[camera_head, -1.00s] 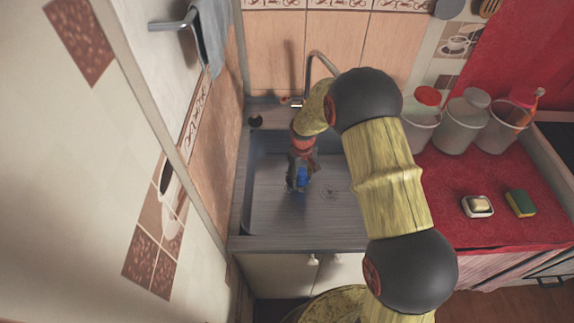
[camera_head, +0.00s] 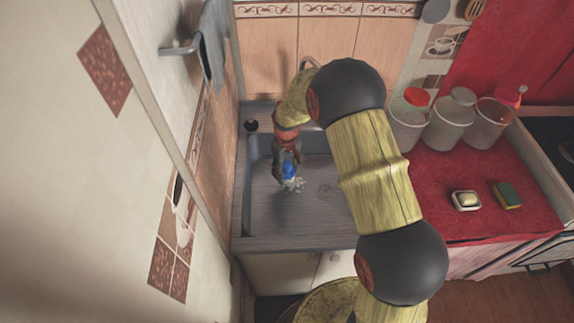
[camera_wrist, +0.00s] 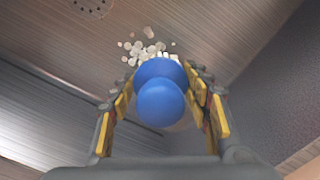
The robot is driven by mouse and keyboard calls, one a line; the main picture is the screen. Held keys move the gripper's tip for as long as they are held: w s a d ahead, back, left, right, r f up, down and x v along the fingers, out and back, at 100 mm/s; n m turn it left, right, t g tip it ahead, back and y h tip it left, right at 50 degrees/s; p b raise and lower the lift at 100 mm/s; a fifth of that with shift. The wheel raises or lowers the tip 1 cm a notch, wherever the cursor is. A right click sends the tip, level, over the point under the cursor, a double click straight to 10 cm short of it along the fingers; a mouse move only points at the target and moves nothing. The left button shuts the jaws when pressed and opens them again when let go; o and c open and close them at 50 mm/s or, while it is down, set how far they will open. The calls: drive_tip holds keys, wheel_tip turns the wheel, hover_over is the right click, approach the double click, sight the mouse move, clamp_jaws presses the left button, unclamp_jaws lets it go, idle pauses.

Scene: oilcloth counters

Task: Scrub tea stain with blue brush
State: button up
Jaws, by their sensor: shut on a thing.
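My gripper (camera_head: 287,162) is down inside the metal sink (camera_head: 318,215), at its left part. It is shut on the blue brush (camera_head: 288,171), whose round blue handle (camera_wrist: 160,98) fills the space between the fingers in the wrist view. A little of its pale bristles shows past the handle, at the sink floor. White foam bubbles (camera_wrist: 148,48) lie beside the brush on the floor; they also show in the head view (camera_head: 298,185). I cannot make out a tea stain; the brush and gripper may hide it.
The sink drain (camera_head: 326,191) lies right of the brush. Sink walls stand close on the left and back. On the red counter at right are a soap dish (camera_head: 466,200), a sponge (camera_head: 507,195) and clear canisters (camera_head: 449,122). A grey towel (camera_head: 212,45) hangs at left.

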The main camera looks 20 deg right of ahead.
drive_tip(key=shift+r+p, duration=0.6)
drive_tip(key=shift+r, duration=0.5)
